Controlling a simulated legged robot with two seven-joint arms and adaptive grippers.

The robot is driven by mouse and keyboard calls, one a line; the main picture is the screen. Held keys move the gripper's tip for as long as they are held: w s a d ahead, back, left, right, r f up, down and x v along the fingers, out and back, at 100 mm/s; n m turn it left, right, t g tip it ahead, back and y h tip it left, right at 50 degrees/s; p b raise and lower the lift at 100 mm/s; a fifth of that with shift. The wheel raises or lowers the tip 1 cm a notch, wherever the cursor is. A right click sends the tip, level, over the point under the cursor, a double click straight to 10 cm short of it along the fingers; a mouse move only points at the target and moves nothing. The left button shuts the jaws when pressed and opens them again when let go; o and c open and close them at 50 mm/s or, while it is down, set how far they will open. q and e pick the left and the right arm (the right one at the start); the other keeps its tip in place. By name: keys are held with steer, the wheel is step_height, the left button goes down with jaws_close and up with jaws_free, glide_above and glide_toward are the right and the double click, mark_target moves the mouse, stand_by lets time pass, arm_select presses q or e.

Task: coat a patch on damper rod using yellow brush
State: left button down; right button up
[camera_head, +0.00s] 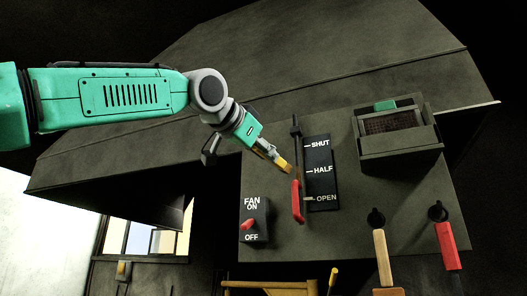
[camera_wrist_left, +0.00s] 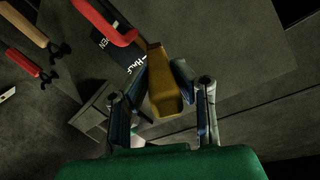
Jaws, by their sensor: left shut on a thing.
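The damper rod (camera_head: 297,147) is a dark upright rod with a red handle (camera_head: 297,201), on the dark panel beside the SHUT, HALF, OPEN plate (camera_head: 320,158). My left gripper (camera_head: 271,150) is shut on the yellow brush (camera_head: 284,165). The brush points down and right, its tip close to the rod near the top of the red handle; I cannot tell if they touch. In the left wrist view the yellow-brown brush (camera_wrist_left: 163,90) sits between the fingers, its far end beside the red handle (camera_wrist_left: 112,22). My right gripper is not in view.
A FAN switch (camera_head: 254,221) with a red toggle is left of the rod. An open box (camera_head: 400,150) juts from the panel at upper right. Two tools, one wood-handled (camera_head: 381,252) and one red-handled (camera_head: 447,246), hang at lower right. A sloped hood (camera_head: 300,55) is behind.

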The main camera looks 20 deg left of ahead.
mark_target(281, 165)
arm_select(q)
steer(key=shift+w+p, duration=1.4)
steer(key=shift+w, duration=0.5)
stand_by(0.6)
